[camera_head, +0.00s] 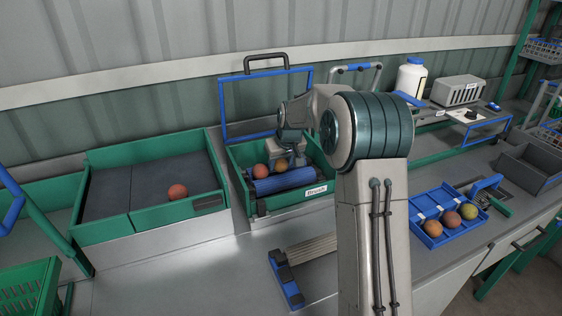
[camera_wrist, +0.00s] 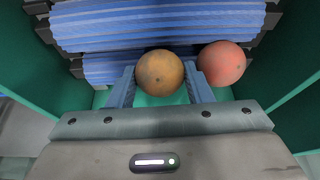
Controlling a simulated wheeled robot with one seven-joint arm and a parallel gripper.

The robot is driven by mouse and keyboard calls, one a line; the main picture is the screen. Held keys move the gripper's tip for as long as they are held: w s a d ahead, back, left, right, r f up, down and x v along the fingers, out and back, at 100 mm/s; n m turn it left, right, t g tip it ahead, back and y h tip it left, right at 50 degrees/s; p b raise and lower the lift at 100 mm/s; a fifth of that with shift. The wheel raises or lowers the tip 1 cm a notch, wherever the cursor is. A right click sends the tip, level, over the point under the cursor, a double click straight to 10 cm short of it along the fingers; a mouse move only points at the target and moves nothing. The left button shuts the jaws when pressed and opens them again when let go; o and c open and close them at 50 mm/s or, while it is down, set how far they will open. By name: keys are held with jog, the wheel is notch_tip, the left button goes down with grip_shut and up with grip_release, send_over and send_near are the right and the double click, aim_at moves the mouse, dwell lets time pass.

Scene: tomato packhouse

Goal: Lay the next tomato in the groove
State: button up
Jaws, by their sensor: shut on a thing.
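My gripper (camera_wrist: 162,88) is shut on an orange-brown tomato (camera_wrist: 160,72), with one finger on each side of it. In the head view the held tomato (camera_head: 281,165) is inside the green bin labelled Brush (camera_head: 325,180). A redder tomato (camera_wrist: 222,63) lies just beside the right finger in the wrist view; it also shows in the head view (camera_head: 260,171). Two blue brush rollers (camera_wrist: 160,25) lie parallel beside the held tomato, with a narrow groove between them; the roller also shows in the head view (camera_head: 285,181). I cannot tell whether the held tomato touches a roller.
A green-walled tray (camera_head: 105,189) at left holds one red tomato (camera_head: 177,192). A blue tray (camera_head: 427,240) at right holds three tomatoes. A blue-ended slatted piece (camera_head: 290,285) lies on the bench in front. The bin's green walls stand close on both sides of my gripper.

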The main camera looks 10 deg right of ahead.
jog(key=shift+f+b, duration=0.3)
jog(key=shift+f, duration=0.1)
dwell(0.3)
jog(key=o, duration=0.8)
jog(key=c, duration=0.3)
jog(key=shift+r, duration=0.1)
jog(key=shift+r+p, duration=2.3)
jog(key=shift+r, duration=1.15)
